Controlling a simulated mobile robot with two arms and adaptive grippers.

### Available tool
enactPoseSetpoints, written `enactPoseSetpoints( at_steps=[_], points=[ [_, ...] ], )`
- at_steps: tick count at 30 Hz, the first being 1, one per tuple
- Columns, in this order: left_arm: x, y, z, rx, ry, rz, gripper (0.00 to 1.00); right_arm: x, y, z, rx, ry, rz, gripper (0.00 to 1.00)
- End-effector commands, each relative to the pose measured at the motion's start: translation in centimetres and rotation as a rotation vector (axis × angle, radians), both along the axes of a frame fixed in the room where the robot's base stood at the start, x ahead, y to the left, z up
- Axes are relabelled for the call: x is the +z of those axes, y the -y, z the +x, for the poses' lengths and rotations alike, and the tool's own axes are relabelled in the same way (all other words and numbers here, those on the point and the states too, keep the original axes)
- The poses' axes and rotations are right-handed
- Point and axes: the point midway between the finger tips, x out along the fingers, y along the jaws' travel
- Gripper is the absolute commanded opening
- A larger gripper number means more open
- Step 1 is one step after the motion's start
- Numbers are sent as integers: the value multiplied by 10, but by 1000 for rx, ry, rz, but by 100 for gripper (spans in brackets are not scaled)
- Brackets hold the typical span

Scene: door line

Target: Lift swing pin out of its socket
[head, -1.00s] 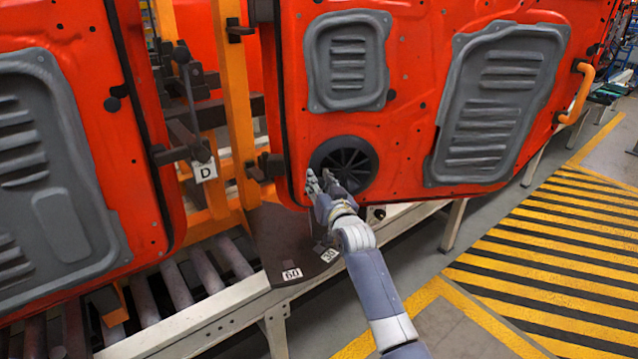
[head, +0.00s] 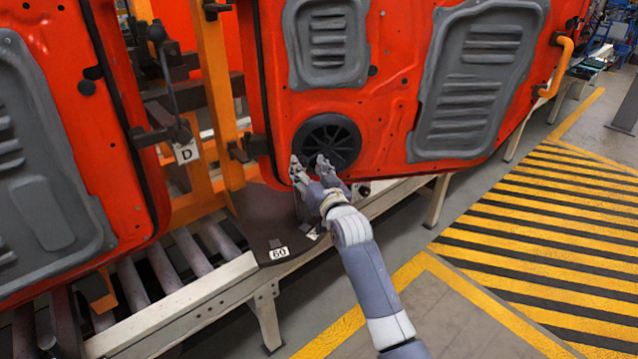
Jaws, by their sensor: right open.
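My right gripper (head: 310,168) is open, its two fingers apart and pointing up and away, in front of the lower edge of the red door (head: 390,110), just below the round black speaker grille (head: 329,142). Nothing shows between the fingers. Below it is a dark curved plate (head: 248,222) with a white "60" label (head: 279,252); a second label beside it is partly covered. A thin upright edge shows behind the gripper at the plate, but I cannot tell whether it is the swing pin. The pin and its socket are not clearly seen. My left gripper is out of view.
An orange post (head: 216,95) with dark brackets stands left of the door. A "D" tag (head: 186,151) hangs there. Another red door fills the left. A roller conveyor (head: 165,275) runs below. Striped floor (head: 540,235) at right is clear.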

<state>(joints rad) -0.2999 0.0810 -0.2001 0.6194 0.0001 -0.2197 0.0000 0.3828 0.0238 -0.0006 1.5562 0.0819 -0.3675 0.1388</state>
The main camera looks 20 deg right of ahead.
Motion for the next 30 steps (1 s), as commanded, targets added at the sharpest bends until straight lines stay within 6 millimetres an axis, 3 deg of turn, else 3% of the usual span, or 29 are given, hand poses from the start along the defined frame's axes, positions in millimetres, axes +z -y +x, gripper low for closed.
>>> enactPoseSetpoints(
  at_steps=[6, 13, 30],
  points=[
    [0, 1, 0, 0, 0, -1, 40, 0, 1, -37, 0, 0, 0, 49],
    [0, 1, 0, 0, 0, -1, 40, 0, 2, -65, 0, 1, 0, 49],
    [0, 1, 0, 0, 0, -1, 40, 1, 2, -74, 0, 2, 0, 49]
  ],
)
